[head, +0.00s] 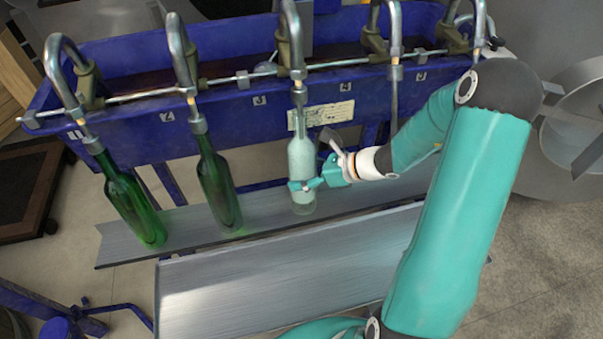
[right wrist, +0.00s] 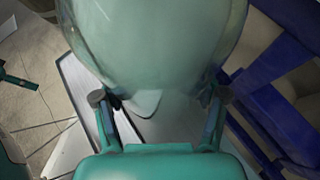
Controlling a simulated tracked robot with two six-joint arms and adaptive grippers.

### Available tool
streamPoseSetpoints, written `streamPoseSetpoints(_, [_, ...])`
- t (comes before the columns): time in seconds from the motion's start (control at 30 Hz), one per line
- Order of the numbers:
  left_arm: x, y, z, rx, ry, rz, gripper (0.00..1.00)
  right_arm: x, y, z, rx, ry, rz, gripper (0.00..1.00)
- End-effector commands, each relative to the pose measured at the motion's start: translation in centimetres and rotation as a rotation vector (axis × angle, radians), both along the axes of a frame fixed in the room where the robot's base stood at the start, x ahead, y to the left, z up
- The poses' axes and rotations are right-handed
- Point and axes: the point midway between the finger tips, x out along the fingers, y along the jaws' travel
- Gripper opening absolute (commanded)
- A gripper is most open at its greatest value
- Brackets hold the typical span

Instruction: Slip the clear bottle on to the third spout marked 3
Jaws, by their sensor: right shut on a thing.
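The clear bottle (head: 301,158) stands upright below the third spout (head: 290,40), beside the mark 3 (head: 259,100). Its mouth is just under the spout's collar, in line with it; I cannot tell for certain whether the tube is inside the neck. My right gripper (head: 304,185) comes from the right and is shut on the lower body of the bottle. In the right wrist view the bottle (right wrist: 155,45) fills the top between my fingers (right wrist: 160,103). Whether its base touches the metal shelf (head: 265,226) is unclear. My left gripper is not in view.
Green bottles hang on the first (head: 135,205) and second (head: 217,185) spouts. The fourth spout (head: 394,75) has a bare tube hanging right of the clear bottle, close to my right arm. The blue trough (head: 210,130) runs behind. A second metal plate (head: 250,295) lies in front.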

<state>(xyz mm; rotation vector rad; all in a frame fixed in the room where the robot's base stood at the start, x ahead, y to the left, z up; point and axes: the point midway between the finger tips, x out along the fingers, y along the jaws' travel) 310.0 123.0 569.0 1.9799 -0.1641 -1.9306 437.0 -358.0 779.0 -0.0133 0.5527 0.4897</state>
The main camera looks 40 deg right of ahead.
Motion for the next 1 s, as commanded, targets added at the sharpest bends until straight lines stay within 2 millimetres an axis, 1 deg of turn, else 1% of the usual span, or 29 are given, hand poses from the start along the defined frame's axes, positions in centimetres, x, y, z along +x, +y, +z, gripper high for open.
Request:
streamPoseSetpoints(0.27, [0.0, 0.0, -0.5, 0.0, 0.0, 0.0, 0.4, 0.0, 0.0, -0.4, 0.0, -0.003, -0.001, 0.15])
streamPoseSetpoints(0.3, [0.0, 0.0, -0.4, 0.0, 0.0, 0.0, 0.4, 0.0, 0.0, -0.3, 0.0, -0.003, -0.001, 0.75])
streamPoseSetpoints(0.43, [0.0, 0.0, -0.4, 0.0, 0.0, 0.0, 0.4, 0.0, 0.0, -0.3, 0.0, -0.002, -0.001, 0.97])
streamPoseSetpoints(0.47, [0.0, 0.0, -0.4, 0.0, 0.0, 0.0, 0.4, 0.0, 0.0, -0.3, 0.0, -0.002, -0.001, 1.0])
streamPoseSetpoints(0.83, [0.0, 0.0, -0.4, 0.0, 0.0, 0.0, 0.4, -0.2, -0.1, -0.4, 0.0, 0.001, -0.001, 1.0])
streamPoseSetpoints(1.0, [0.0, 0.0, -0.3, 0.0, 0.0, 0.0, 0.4, -1.2, -0.8, 0.4, -0.002, -0.002, -0.004, 1.0])
